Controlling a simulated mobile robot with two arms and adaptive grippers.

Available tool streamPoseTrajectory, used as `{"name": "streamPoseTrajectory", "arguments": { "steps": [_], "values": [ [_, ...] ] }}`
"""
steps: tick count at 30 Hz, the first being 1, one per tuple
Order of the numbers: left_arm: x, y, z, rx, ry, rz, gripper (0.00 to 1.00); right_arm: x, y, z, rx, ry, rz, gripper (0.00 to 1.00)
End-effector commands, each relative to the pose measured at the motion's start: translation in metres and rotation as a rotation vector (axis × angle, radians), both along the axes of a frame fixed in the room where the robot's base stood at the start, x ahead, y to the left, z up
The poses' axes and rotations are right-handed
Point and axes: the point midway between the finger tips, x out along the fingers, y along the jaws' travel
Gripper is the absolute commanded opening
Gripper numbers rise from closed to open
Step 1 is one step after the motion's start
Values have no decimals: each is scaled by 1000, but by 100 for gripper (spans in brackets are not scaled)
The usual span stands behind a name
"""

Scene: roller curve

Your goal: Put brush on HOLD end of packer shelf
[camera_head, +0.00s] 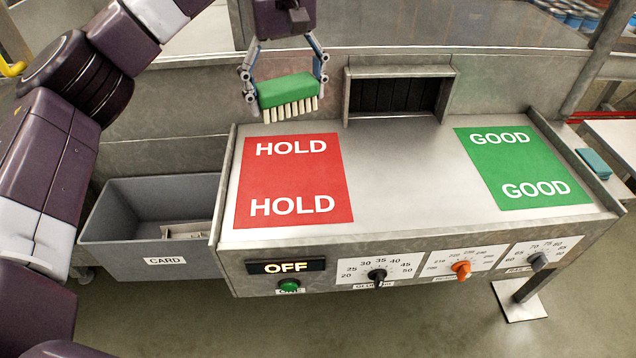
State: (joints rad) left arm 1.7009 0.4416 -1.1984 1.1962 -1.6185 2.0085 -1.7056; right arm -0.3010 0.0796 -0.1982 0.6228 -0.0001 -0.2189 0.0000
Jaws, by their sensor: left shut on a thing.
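A green brush (287,94) with pale bristles pointing down is held in my left gripper (284,82). The gripper comes down from the top of the view, and its two fingers are shut on the brush's ends. The brush appears above the far edge of the red HOLD mat (292,178); its exact height is hard to tell. The red mat lies at the left end of the metal packer shelf (400,190) and is bare. My right gripper is not in view.
A green GOOD mat (522,166) lies at the shelf's right end. A grey CARD bin (150,230) hangs left of the shelf. A dark slot opening (395,95) is in the back wall. Knobs and an OFF display (286,267) line the front. A teal object (593,163) lies at right.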

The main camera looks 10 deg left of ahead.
Motion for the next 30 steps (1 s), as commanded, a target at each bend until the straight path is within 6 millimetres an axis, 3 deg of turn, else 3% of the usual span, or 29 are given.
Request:
{"name": "streamPoseTrajectory", "arguments": {
  "steps": [5, 18, 30],
  "values": [
    [-1, 0, -30, 0, 9, 4, 59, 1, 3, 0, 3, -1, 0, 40],
    [0, 1, -136, 1, 6, 4, 59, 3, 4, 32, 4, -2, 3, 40],
    [0, 1, -176, 1, 6, 3, 59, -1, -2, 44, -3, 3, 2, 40]
  ]
}}
